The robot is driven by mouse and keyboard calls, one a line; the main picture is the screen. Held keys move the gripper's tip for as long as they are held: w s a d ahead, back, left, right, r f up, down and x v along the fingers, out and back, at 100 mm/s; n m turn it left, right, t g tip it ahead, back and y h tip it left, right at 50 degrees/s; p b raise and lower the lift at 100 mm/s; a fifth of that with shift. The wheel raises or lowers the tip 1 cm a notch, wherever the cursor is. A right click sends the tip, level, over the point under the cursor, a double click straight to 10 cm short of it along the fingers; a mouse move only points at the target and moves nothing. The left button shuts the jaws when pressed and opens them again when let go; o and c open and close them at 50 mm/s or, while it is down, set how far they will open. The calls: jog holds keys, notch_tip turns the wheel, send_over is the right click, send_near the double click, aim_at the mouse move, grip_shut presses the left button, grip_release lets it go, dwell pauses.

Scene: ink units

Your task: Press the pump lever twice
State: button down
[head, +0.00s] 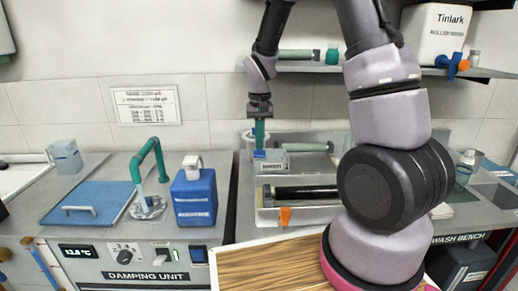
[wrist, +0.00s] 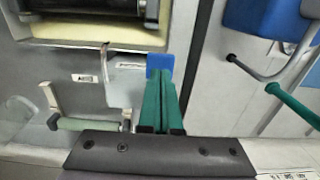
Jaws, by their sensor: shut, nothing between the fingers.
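My gripper (head: 259,138) points down over the rear left of the bench, its two green fingers together and empty. They also show together in the wrist view (wrist: 160,90). A small blue pad (head: 261,154) lies right at the fingertips, at the left end of a grey labelled unit (head: 271,162). The pad also shows just beyond the fingertips in the wrist view (wrist: 160,64). It looks like the end of the pump lever; the rest of the lever is not clear. I cannot tell whether the fingertips touch the pad.
A tray with a dark roller (head: 299,193) stands in front of the grey unit. To the left are a blue bottle (head: 195,195), a green tap (head: 149,155) and a blue lid (head: 92,203). A shelf (head: 330,67) runs behind my arm. A wooden board (head: 265,268) lies in front.

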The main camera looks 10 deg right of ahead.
jog(key=shift+r, duration=0.1)
jog(key=shift+r, duration=2.9)
jog(key=shift+r, duration=0.1)
jog(key=s+d+r+m+t+y, duration=0.1)
jog(key=s+d+r+t, duration=0.2)
jog(key=s+r, duration=0.7)
jog(key=s+d+r+m+t+y, duration=0.1)
jog(key=s+r+t, duration=0.3)
jog(key=s+r, duration=0.5)
jog(key=shift+s+d+r, duration=0.4)
jog(key=shift+s+d, duration=0.15)
jog(key=shift+d, duration=0.35)
